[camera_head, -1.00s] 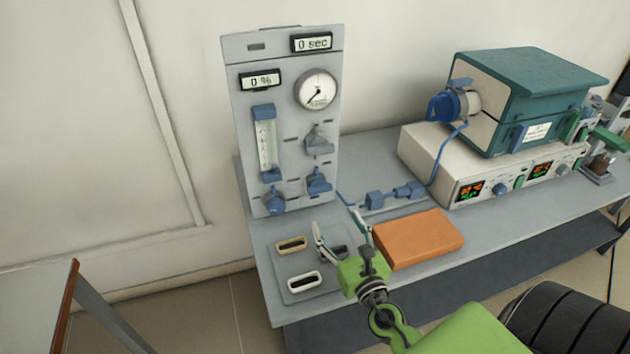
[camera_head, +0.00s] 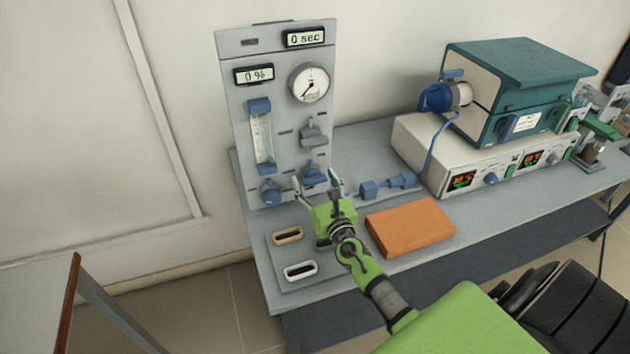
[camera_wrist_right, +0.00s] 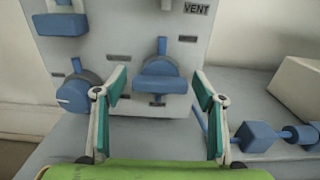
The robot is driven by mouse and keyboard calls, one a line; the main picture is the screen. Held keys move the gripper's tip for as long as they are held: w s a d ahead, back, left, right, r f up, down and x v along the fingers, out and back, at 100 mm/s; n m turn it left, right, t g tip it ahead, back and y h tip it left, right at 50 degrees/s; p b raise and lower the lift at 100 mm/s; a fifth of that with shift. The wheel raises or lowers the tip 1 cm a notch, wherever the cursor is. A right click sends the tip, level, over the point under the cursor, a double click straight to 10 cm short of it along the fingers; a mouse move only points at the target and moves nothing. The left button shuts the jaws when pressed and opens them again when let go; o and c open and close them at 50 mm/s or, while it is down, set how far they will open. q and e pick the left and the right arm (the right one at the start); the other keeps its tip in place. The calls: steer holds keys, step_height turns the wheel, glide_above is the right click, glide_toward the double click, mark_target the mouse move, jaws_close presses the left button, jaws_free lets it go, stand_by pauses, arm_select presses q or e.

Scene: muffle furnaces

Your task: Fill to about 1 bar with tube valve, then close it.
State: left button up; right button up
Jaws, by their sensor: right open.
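The grey gas panel (camera_head: 290,120) stands at the back left of the bench. Its round pressure gauge (camera_head: 309,83) has the needle pointing down and left. My left gripper is out of view.
Another blue valve (camera_head: 269,192) sits left of it, and a grey valve (camera_head: 313,133) above. Displays read 0 % and 0 sec. A blue tube fitting (camera_head: 385,186) and an orange block (camera_head: 410,226) lie right of my arm. The furnace (camera_head: 520,90) stands farther right.

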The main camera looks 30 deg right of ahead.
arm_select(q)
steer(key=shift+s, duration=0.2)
arm_select(e)
steer(key=shift+c, duration=1.1)
steer(key=c, duration=0.9)
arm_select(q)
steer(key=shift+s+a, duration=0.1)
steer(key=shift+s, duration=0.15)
